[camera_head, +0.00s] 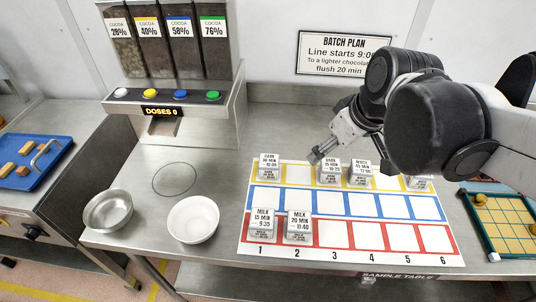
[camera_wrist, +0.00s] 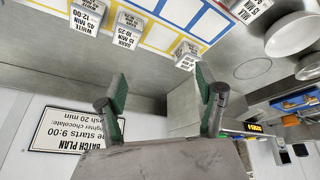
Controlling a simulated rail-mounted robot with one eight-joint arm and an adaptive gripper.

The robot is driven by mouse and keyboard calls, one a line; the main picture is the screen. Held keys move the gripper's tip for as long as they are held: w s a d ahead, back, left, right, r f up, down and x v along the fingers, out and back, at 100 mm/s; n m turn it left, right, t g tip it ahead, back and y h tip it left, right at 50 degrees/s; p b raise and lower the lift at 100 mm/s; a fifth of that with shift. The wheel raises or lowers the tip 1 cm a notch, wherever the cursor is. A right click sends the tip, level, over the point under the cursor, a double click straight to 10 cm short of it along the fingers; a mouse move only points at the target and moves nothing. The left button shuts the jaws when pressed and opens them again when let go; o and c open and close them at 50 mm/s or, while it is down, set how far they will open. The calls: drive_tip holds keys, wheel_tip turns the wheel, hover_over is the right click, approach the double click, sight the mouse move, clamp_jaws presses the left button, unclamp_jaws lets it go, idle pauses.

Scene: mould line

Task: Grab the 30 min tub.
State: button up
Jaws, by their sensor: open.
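The tub whose label seems to read dark, 30 min (camera_head: 269,168) stands in the first yellow square of the board (camera_head: 455,258); its small print is hard to read. What looks like the same tub (camera_wrist: 186,57) shows in the wrist view, just beyond the right fingertip. My gripper (camera_head: 316,157) is above the far edge of the board, between this tub and the dark tub (camera_head: 331,172) to its right. In the wrist view my gripper (camera_wrist: 160,88) is open, with nothing between its fingers.
A white 45 min tub (camera_head: 361,174) and another tub (camera_head: 418,184) stand farther right, the latter partly hidden by my arm. Two milk tubs (camera_head: 262,226) stand in the red row. Two bowls (camera_head: 190,218) and the cocoa dispenser (camera_head: 175,100) are left. The blue row is empty.

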drive_tip(key=w+a+f+n+g+y, duration=0.1)
drive_tip(key=w+a+f+n+g, duration=0.15)
drive_tip(key=w+n, duration=0.3)
drive_tip(key=n+g+y, duration=0.2)
drive_tip(key=n, duration=0.3)
approach(272, 160)
drive_tip(key=x, duration=0.7)
drive_tip(key=shift+d+f+p, duration=0.2)
drive_tip(key=shift+d+p, duration=0.05)
drive_tip(key=shift+p, duration=0.05)
drive_tip(key=shift+a+x, duration=0.15)
drive_tip(key=shift+x, duration=1.15)
drive_tip(key=shift+a+x, duration=0.15)
drive_tip(key=shift+x, duration=1.1)
drive_tip(key=shift+r, duration=0.1)
drive_tip(key=shift+c, duration=0.3)
drive_tip(key=c, duration=1.3)
drive_tip(key=shift+o, duration=0.2)
